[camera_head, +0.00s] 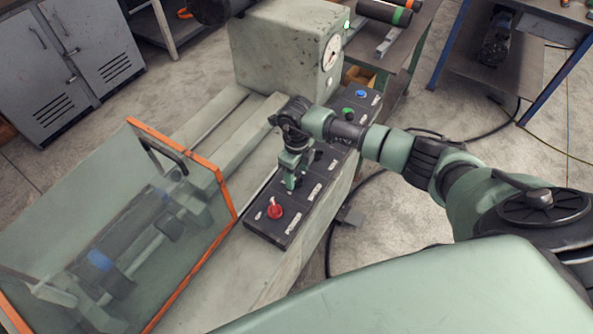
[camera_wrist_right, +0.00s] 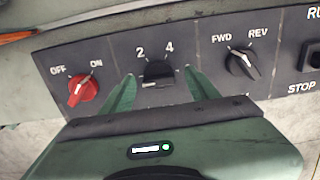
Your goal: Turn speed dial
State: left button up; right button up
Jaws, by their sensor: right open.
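The speed dial (camera_wrist_right: 157,72) is a small dark knob on the black control panel (camera_wrist_right: 200,52), with the marks 2 and 4 above it in the wrist view. My right gripper (camera_wrist_right: 160,84) is open, with one green finger on each side of the dial. I cannot tell whether the fingers touch it. In the head view my right gripper (camera_head: 291,180) points down at the panel and hides the dial. My left gripper is not in view.
A red OFF/ON switch (camera_wrist_right: 83,88) is left of the dial and a black FWD/REV knob (camera_wrist_right: 243,63) right of it. Green (camera_head: 347,111) and blue (camera_head: 361,93) buttons sit farther along. A clear, orange-edged guard (camera_head: 190,156) stands left of the panel.

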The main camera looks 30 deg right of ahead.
jog(key=shift+s, duration=0.1)
jog(key=shift+c, duration=0.3)
grip_shut()
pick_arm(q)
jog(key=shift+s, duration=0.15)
